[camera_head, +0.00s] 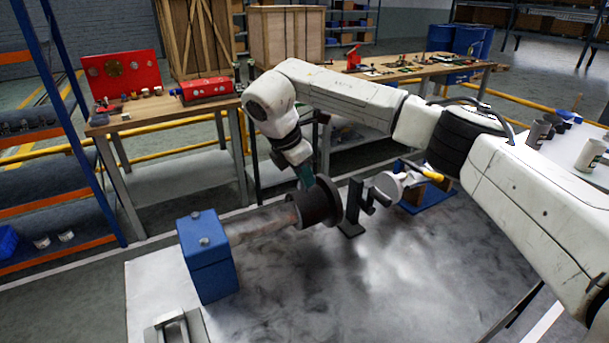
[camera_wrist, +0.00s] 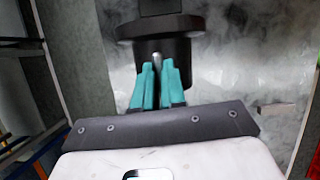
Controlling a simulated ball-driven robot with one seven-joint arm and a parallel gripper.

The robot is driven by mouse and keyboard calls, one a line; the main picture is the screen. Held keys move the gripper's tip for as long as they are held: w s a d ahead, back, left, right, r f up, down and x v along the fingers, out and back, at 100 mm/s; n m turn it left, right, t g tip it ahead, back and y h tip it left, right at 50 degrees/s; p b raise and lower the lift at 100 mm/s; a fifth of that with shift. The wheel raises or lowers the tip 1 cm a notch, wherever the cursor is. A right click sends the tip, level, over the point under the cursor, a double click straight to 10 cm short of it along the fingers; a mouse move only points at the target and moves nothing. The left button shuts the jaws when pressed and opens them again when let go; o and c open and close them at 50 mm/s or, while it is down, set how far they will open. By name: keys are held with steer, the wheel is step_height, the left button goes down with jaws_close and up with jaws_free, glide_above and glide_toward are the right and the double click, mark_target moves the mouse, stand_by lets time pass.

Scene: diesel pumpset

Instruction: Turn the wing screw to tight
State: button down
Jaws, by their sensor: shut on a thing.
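My gripper (camera_wrist: 157,72) has teal fingers, close together at a dark flanged collar. Between the fingertips, a small shiny metal piece, the wing screw (camera_wrist: 157,57), just shows; the fingers hide most of it. In the wrist view the dark collar (camera_wrist: 160,26) lies beyond the fingertips. In the head view my gripper (camera_head: 306,177) comes down onto the top of the same dark collar (camera_head: 322,203), which sits at the end of a shaft from a blue block (camera_head: 207,250). The wing screw cannot be made out in the head view.
A dark upright bracket (camera_head: 351,210) and a round pale disc (camera_head: 387,185) stand just right of the collar. A blue stand with a yellow-handled tool (camera_head: 432,174) is farther right. The grey bench top (camera_head: 330,290) is clear in front.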

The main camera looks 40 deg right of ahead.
steer(key=c, duration=1.2)
jaws_free()
steer(key=shift+r, duration=0.1)
steer(key=s+b+v, duration=0.1)
steer(key=v, duration=0.9)
steer(key=shift+w+a+r, duration=0.2)
steer(key=shift+w+r, duration=0.15)
steer(key=shift+w, duration=0.15)
